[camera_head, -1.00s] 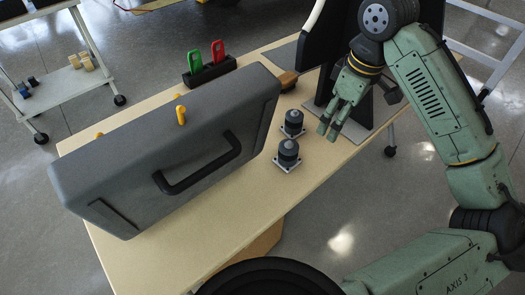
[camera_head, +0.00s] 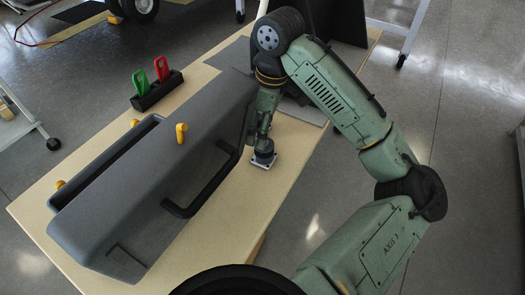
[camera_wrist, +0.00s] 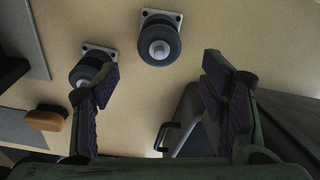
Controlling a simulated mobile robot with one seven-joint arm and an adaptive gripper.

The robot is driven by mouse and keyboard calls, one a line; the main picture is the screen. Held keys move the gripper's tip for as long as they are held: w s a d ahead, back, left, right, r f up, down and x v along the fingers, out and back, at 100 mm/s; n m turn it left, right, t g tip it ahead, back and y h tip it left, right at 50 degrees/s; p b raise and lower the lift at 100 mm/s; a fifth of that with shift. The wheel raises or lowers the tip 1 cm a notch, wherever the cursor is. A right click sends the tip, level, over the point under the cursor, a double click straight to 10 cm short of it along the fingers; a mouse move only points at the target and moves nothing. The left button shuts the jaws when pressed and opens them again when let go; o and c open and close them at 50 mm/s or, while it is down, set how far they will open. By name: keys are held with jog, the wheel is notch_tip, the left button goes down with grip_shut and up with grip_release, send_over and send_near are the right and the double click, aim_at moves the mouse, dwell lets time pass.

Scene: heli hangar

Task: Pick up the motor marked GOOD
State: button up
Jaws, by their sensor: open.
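Two dark round motors on pale square base plates stand upright on the wooden table. In the wrist view one motor (camera_wrist: 158,44) is at top centre, ahead of the gap between my fingers. The other motor (camera_wrist: 86,72) is to its left, partly covered by my left finger. In the head view only one motor (camera_head: 264,155) shows, just below my fingertips; the other is hidden. No GOOD marking can be read on either. My gripper (camera_head: 263,133) points down and is open and empty; its spread fingers also show in the wrist view (camera_wrist: 160,88).
A large grey case (camera_head: 150,190) with a black handle (camera_head: 207,190) stands on the table (camera_head: 255,210), close left of my gripper. A black rack (camera_head: 157,90) holds green and red-handled tools. A brown-orange object (camera_wrist: 45,121) lies left in the wrist view.

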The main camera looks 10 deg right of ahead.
aim_at(264, 152)
jog(key=shift+a+f, duration=0.1)
jog(key=shift+f, duration=0.65)
jog(key=f, duration=0.3)
jog(key=f+p, duration=0.1)
jog(key=shift+s+d+f, duration=0.1)
jog(key=shift+d+f, duration=0.05)
jog(key=shift+d, duration=0.15)
jog(key=shift+f, duration=0.5)
jog(key=shift+c, duration=0.6)
grip_shut()
